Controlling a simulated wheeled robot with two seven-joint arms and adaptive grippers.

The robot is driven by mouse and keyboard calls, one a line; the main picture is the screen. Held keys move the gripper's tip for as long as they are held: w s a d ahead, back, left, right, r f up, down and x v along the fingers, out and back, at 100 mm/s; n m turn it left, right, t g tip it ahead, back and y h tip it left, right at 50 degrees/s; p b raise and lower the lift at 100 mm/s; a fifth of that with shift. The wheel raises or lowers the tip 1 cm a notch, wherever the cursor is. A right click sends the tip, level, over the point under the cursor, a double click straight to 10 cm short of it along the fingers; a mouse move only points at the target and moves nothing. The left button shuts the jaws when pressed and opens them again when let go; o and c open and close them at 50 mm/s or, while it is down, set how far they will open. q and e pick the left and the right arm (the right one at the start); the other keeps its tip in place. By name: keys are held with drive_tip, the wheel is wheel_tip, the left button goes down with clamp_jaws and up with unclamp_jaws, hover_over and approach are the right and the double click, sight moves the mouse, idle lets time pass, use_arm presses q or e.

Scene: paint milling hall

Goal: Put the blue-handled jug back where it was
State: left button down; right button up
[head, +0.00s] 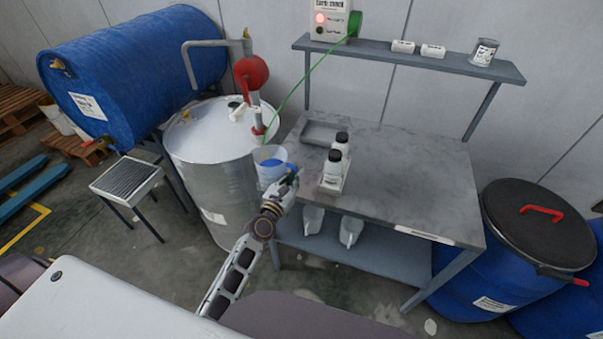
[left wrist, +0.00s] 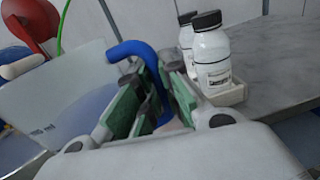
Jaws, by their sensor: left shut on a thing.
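The blue-handled jug (head: 268,158) is translucent, with blue showing inside it. It is between the steel drum (head: 208,165) and the left edge of the grey workbench (head: 410,165), in front of the red hand pump (head: 252,76). My left gripper (head: 288,182) is shut on its blue handle, at the jug's right side. In the left wrist view the handle (left wrist: 132,50) runs between the green-padded fingers (left wrist: 148,100), and the jug's clear wall (left wrist: 50,85) fills the left. I cannot tell whether the jug touches anything beneath. My right gripper is out of view.
Two black-capped white bottles (head: 332,168) stand in a small holder on the bench, close right of my left gripper. A shallow grey tray (head: 322,133) lies behind them. Two clear jugs (head: 350,230) sit on the lower shelf. The bench's right half is clear.

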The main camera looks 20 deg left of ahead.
use_arm(q)
drive_tip(key=w+d+r+m+h+b, duration=0.1)
drive_tip(key=w+d+r+h+b, duration=0.1)
drive_tip(key=w, duration=0.4)
drive_tip(key=w+d+r+m+g+h+b, duration=0.1)
drive_tip(key=w+d+r+m+h+b, duration=0.1)
drive_tip(key=w+b, duration=0.2)
drive_tip(key=shift+w+r+h, duration=0.4)
drive_tip(key=shift+w, duration=1.3)
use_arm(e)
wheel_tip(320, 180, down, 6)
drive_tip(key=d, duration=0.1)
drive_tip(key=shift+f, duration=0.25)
use_arm(q)
drive_tip(key=shift+f, duration=0.15)
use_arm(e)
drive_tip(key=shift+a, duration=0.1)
use_arm(q)
wheel_tip(320, 180, down, 9)
drive_tip(key=b, duration=0.3)
drive_tip(key=shift+f, duration=0.4)
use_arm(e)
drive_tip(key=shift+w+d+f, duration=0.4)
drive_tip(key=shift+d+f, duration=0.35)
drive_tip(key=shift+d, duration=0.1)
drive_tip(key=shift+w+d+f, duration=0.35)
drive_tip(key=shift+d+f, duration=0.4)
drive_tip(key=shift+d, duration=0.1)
